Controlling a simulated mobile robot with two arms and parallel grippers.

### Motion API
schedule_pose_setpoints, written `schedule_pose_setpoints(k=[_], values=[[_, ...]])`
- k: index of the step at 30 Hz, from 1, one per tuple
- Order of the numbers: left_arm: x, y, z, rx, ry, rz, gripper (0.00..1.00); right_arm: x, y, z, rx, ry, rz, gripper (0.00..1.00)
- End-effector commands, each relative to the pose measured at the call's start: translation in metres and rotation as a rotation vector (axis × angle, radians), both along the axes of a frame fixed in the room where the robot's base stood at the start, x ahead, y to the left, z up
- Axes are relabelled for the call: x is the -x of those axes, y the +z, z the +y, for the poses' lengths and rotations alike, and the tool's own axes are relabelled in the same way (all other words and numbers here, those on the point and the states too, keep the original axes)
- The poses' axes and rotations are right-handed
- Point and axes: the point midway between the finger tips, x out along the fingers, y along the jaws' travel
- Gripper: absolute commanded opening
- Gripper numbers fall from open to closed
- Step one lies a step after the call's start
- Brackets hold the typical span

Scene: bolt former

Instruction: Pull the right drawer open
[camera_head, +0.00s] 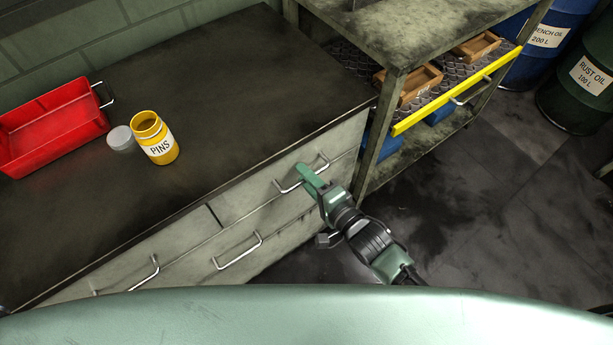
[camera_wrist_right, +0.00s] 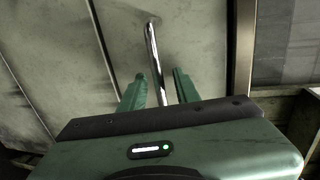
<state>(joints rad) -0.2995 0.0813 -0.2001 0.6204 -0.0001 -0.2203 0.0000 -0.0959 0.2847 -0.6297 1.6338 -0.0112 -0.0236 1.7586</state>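The right drawer (camera_head: 252,196) is a grey, worn metal front set in the bench and looks flush with it. Its bar handle (camera_head: 289,187) is shiny metal. My right gripper (camera_head: 305,175) is at this handle, with its green fingers hiding part of the bar. In the right wrist view the handle (camera_wrist_right: 153,50) runs between the two fingers of the right gripper (camera_wrist_right: 159,88). The fingers stand apart, with a gap showing on both sides of the bar. My left gripper is not in view.
The dark benchtop (camera_head: 230,90) holds a red bin (camera_head: 55,125), a yellow PINS jar (camera_head: 153,138) and a grey lid (camera_head: 120,138). More drawer handles (camera_head: 237,251) show below and left. A shelf cart with a yellow rail (camera_head: 460,90) stands close at the right.

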Motion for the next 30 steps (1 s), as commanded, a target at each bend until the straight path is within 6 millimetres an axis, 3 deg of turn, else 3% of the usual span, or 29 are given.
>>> schedule_pose_setpoints(k=[2,5,6,30], values=[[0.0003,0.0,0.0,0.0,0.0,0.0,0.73,0.0002,-0.0001,0.0,0.0,0.0,0.0,0.32],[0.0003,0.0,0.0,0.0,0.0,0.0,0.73,0.0003,0.0,-0.0001,0.0,0.0,0.0,0.04],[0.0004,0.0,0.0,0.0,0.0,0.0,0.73,0.0003,0.0,-0.0001,0.0,0.0,0.0,0.0],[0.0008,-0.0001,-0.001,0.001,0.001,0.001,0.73,0.0006,-0.0004,-0.0003,0.001,0.0,0.0,0.0]])
